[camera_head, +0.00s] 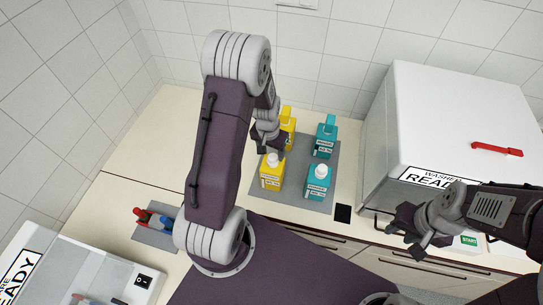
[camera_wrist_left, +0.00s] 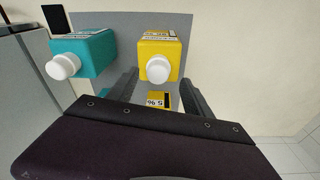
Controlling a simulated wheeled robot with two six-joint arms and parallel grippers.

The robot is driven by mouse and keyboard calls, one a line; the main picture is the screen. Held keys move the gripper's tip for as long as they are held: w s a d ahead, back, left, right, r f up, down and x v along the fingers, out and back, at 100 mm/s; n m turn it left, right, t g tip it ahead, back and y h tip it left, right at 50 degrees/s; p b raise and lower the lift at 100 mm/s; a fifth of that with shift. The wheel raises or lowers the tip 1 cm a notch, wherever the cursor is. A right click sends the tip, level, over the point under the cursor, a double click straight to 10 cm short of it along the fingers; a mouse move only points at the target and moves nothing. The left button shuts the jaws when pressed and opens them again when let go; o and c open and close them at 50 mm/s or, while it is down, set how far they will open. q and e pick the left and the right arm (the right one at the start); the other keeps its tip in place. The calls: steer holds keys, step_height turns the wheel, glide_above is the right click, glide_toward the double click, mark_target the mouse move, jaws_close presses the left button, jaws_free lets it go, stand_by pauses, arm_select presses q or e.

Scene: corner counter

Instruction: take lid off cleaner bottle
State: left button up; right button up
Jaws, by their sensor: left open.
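A yellow cleaner bottle (camera_head: 271,180) with a round white lid (camera_head: 273,160) stands upright at the front left of a grey mat (camera_head: 300,204). My left gripper (camera_head: 266,148) is just behind and above it, open. In the left wrist view the yellow bottle (camera_wrist_left: 160,58) and its white lid (camera_wrist_left: 158,70) show ahead, between the two spread fingers (camera_wrist_left: 160,84) and apart from them. Part of another yellow bottle (camera_wrist_left: 160,100) shows below, mostly hidden by my gripper. My right gripper (camera_head: 408,238) is empty near the counter's front right and looks open.
A teal bottle with a white lid (camera_head: 317,185) stands right of the yellow one. Yellow (camera_head: 289,126) and teal (camera_head: 325,139) bottles with coloured tops stand behind. A white washer box (camera_head: 440,120) is at right. Red and blue items (camera_head: 152,218) lie at left.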

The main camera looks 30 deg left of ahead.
mark_target(273, 159)
arm_select(q)
steer(key=shift+w+d+f, duration=0.1)
steer(key=shift+d+f, duration=0.05)
steer(key=shift+f, duration=0.4)
steer(key=shift+w+d+f, duration=0.1)
steer(key=shift+f, duration=0.4)
steer(key=shift+w+f, duration=0.1)
steer(key=shift+f, duration=0.25)
arm_select(e)
steer(key=shift+d+r, duration=0.35)
steer(key=shift+r, duration=0.1)
arm_select(q)
steer(key=shift+a, duration=0.15)
steer(key=c, duration=0.9)
jaws_close()
